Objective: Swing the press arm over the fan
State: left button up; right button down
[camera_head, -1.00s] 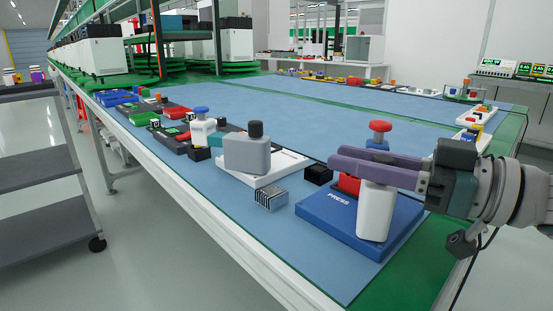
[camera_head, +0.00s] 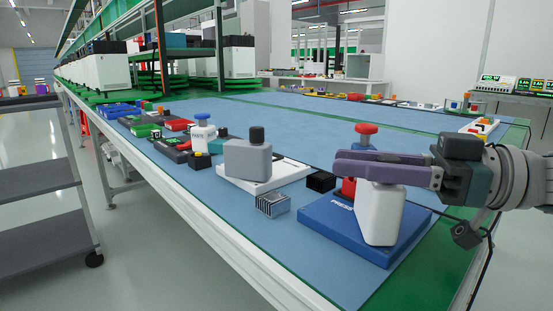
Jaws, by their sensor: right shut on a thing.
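The press (camera_head: 325,222) has a blue base lettered PRESS and a thick white upright (camera_head: 380,222). A red knob on a blue stem (camera_head: 366,129) shows just above and behind the fingers of my right gripper (camera_head: 345,164). The gripper is shut on the press arm, whose bar is mostly hidden by the purple fingers. A red part (camera_head: 348,187) shows under the fingertips, left of the upright. I cannot make out a fan for certain. A small black block (camera_head: 320,181) and a silver finned block (camera_head: 272,204) lie left of the press. My left gripper is not in view.
A grey block with a black cap (camera_head: 248,160) stands on a white plate (camera_head: 285,174) left of the press. Several small devices line the table's left edge farther back. The blue mat's (camera_head: 300,122) middle is clear. A grey shelf cart (camera_head: 38,189) stands at left.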

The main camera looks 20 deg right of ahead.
jog(key=c, duration=0.6)
grip_release()
jog(key=p+v, duration=0.1)
jog(key=v, duration=0.9)
